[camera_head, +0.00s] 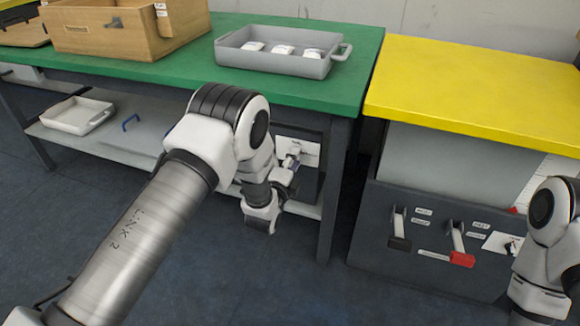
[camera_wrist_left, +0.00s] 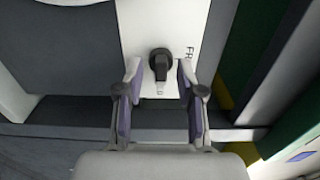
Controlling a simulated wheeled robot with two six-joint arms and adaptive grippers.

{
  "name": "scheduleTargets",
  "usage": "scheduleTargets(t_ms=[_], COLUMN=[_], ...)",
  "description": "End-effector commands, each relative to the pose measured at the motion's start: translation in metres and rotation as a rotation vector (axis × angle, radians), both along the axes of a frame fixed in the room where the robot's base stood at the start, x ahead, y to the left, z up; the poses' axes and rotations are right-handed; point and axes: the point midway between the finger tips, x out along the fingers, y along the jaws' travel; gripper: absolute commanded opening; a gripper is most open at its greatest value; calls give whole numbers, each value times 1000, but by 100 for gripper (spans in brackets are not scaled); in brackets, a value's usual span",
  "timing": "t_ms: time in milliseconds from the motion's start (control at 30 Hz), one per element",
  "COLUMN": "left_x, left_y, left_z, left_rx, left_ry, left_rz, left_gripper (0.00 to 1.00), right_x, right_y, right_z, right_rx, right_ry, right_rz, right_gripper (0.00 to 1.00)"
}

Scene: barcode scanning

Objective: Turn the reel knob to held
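The black knob (camera_wrist_left: 161,63) sits on a white plate (camera_wrist_left: 139,22) in the left wrist view. Its bar and pale tip point down in that picture, and the letters "FR" show beside it at right. My left gripper (camera_wrist_left: 159,80) is open, with one fingertip on each side of the knob; I cannot tell whether either touches it. In the head view my left gripper (camera_head: 289,168) is below the green bench, in front of the white plate (camera_head: 300,147). The knob is hidden there. My right arm shows at the right edge, its gripper out of frame.
The green bench (camera_head: 359,52) carries a wooden box (camera_head: 130,38) and a grey tray (camera_head: 262,61) with several white items. Its lower shelf (camera_head: 105,143) holds a white bin (camera_head: 75,117). A yellow-topped cabinet (camera_head: 480,90) with levers stands at right. The floor between them is clear.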

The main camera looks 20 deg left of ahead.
Motion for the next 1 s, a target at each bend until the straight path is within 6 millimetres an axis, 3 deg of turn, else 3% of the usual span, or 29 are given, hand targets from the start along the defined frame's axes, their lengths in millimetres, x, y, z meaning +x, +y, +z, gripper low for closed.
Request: scheduleTargets(t_ms=[500,633,1000], left_x=[-108,-117,-117], left_y=[4,4,4], left_z=[-1,0,0], left_rx=[0,1,0], left_ry=[4,1,1], left_rz=[0,-1,0], left_gripper=[38,38,38], right_x=[0,0,0], right_y=[0,0,0], right_z=[0,0,0], right_rx=[0,0,0], right_ry=[0,0,0], right_rz=[0,0,0], right_gripper=[40,40,40])
